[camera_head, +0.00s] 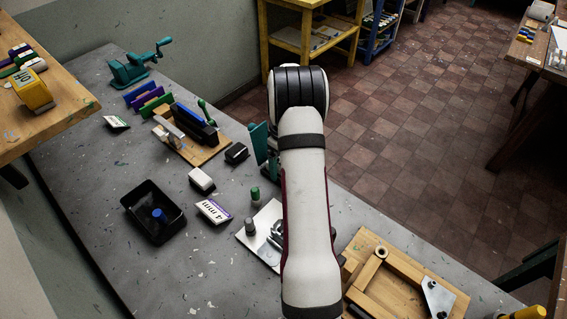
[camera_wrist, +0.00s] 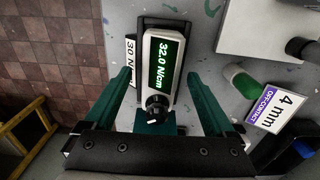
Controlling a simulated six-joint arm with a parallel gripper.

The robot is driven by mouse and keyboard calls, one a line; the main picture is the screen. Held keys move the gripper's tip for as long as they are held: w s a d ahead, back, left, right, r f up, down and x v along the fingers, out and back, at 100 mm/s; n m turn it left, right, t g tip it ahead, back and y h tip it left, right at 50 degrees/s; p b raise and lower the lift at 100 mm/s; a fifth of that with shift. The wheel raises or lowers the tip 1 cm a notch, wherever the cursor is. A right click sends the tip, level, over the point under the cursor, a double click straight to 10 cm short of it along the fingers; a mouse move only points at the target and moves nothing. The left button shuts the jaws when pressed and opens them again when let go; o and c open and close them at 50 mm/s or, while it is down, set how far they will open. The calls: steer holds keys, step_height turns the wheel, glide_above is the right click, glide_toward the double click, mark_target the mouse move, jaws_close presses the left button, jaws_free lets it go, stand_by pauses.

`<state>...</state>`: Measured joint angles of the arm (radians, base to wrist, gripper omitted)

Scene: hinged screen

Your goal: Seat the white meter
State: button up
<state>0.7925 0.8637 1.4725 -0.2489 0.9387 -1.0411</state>
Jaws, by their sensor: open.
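The white meter (camera_wrist: 161,65) shows in the wrist view, with a lit green display reading 32.0 N/cm and a black knob (camera_wrist: 156,105) at its near end. A dark surround (camera_wrist: 143,28) shows along its far end and side; I cannot tell whether the meter is seated in it. My gripper (camera_wrist: 161,82) is open, with one teal finger on each side of the meter and visible gaps to both. In the head view, teal parts of my gripper (camera_head: 264,150) show left of my arm, which hides the meter.
A "30 N" card (camera_wrist: 130,48) lies close left of the meter. A green cylinder (camera_wrist: 240,82), a "4 mm" card (camera_wrist: 277,108) and a pale plate (camera_wrist: 250,35) are at right. The bench edge and floor are at left. A black tray (camera_head: 135,205) and wooden frame (camera_head: 395,290) stand farther off.

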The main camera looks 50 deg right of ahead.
step_height(320, 180, up, 16)
stand_by(0.4)
steer(key=shift+f, duration=0.1)
steer(key=s+a+r+m+y, duration=0.1)
steer(key=s+a+r+m, duration=0.2)
steer(key=a, duration=1.1)
steer(key=s+a+r, duration=0.3)
steer(key=s+a, duration=0.2)
steer(key=a, duration=0.9)
steer(key=s+a+f+m, duration=0.2)
steer(key=s+a+f, duration=0.1)
steer(key=s+a, duration=0.6)
steer(key=s, duration=0.3)
steer(key=shift+f+m+y, duration=0.25)
steer(key=shift+m+y, duration=0.05)
steer(key=shift+y, duration=0.1)
